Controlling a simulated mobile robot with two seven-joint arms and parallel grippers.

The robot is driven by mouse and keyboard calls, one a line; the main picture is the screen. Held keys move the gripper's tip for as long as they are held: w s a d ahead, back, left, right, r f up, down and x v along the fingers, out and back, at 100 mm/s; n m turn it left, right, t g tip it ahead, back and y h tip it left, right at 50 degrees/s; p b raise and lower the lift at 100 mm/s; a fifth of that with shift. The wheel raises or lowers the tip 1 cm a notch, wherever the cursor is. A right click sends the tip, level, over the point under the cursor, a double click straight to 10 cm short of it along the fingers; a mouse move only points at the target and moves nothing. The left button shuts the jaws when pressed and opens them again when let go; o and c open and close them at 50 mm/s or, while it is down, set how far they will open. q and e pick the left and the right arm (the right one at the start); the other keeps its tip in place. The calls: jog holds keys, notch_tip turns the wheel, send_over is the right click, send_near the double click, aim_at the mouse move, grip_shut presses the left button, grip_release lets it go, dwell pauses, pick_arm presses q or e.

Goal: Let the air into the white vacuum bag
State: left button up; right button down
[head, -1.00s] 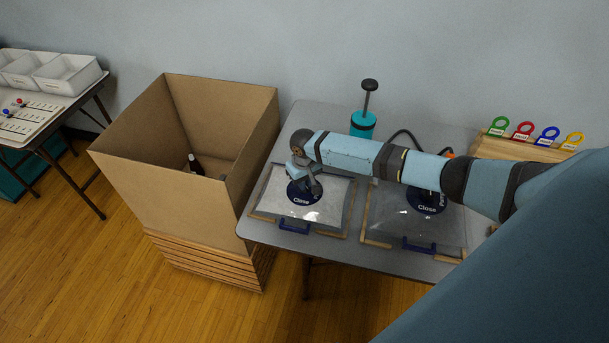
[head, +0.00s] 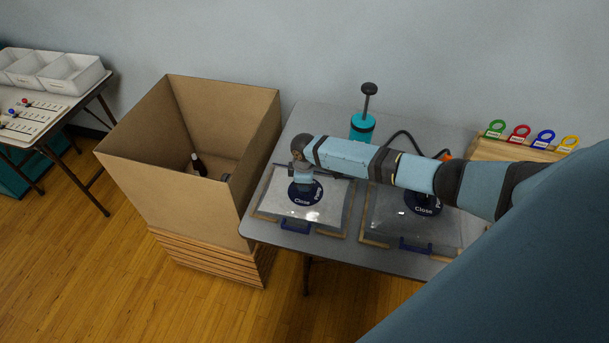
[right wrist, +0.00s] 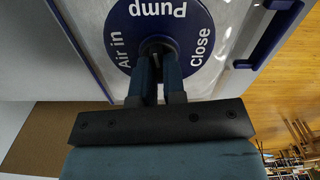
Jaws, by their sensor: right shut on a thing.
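The white vacuum bag (head: 335,200) lies flat on the grey table, with a blue clip (head: 296,227) at its front edge. On it is a round dark blue valve dial (head: 315,197), lettered "Air in", "Pump" and "Close"; it also shows in the right wrist view (right wrist: 118,30). My right gripper (head: 302,178) points down over the dial. In the right wrist view, its fingers (right wrist: 160,72) are shut on the dark valve knob (right wrist: 158,43) at the dial's centre. The fingers partly hide the knob, so I cannot tell its setting. My left gripper is not in view.
A clear grey bag (head: 385,220) with a similar dial (head: 422,203) lies to the right, under my right arm. A teal hand pump (head: 362,127) stands behind. A wooden rack (head: 490,150) holds coloured rings. A tall cardboard box (head: 160,190) stands left of the table.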

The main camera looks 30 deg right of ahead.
jog(key=n, duration=0.3)
jog(key=shift+n, duration=0.4)
jog(key=n, duration=0.4)
jog(key=shift+s+n, duration=0.1)
jog(key=shift+n, duration=0.2)
jog(key=n+b, duration=0.1)
jog(key=n, duration=0.3)
jog(key=shift+s, duration=0.1)
jog(key=shift+n+b, duration=0.4)
jog(key=shift+n, duration=1.6)
jog(key=c, duration=1.2)
grip_release()
